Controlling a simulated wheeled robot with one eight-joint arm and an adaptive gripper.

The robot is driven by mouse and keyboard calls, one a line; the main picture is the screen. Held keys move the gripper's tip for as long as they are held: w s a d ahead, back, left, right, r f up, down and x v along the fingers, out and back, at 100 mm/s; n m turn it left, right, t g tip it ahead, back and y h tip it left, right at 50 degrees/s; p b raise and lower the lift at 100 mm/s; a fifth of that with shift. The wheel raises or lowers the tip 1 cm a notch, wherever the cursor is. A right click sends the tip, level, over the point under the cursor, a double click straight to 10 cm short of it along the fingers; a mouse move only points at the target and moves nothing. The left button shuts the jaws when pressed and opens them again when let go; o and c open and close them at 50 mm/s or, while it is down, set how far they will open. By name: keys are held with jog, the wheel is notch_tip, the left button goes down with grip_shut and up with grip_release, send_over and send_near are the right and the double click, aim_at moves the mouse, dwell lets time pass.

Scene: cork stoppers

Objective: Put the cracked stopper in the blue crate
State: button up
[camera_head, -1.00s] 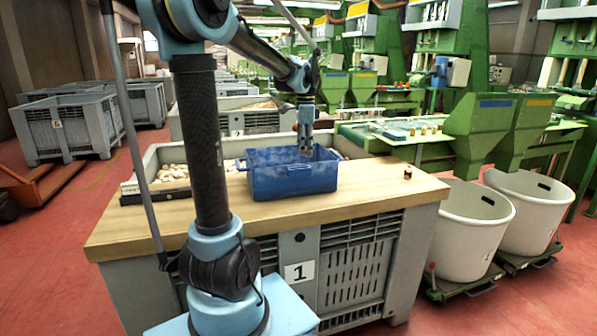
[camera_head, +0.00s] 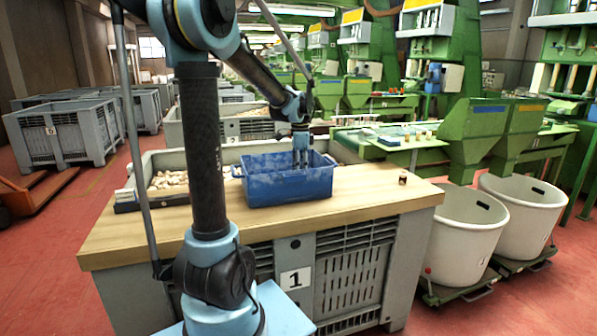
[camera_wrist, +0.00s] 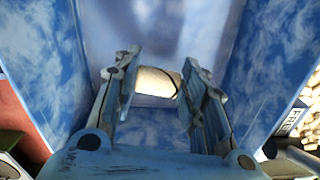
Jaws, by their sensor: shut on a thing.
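The blue crate (camera_head: 290,190) stands on the wooden tabletop. My gripper (camera_head: 301,163) points down into it in the head view, with the fingertips partly hidden behind the front wall. In the wrist view my gripper (camera_wrist: 156,84) is shut on a pale cork stopper (camera_wrist: 155,83), held crosswise between the fingertips. The blue crate walls (camera_wrist: 265,60) rise on both sides of it.
A small dark brown object (camera_head: 403,178) stands near the tabletop's right end. The tabletop (camera_head: 350,190) right of the crate is mostly clear. White tubs (camera_head: 465,235) stand right of the table.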

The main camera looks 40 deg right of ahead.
jog(key=shift+f, duration=0.5)
jog(key=o, duration=0.7)
jog(key=shift+r, duration=0.1)
notch_tip(320, 180, up, 13)
dwell(0.7)
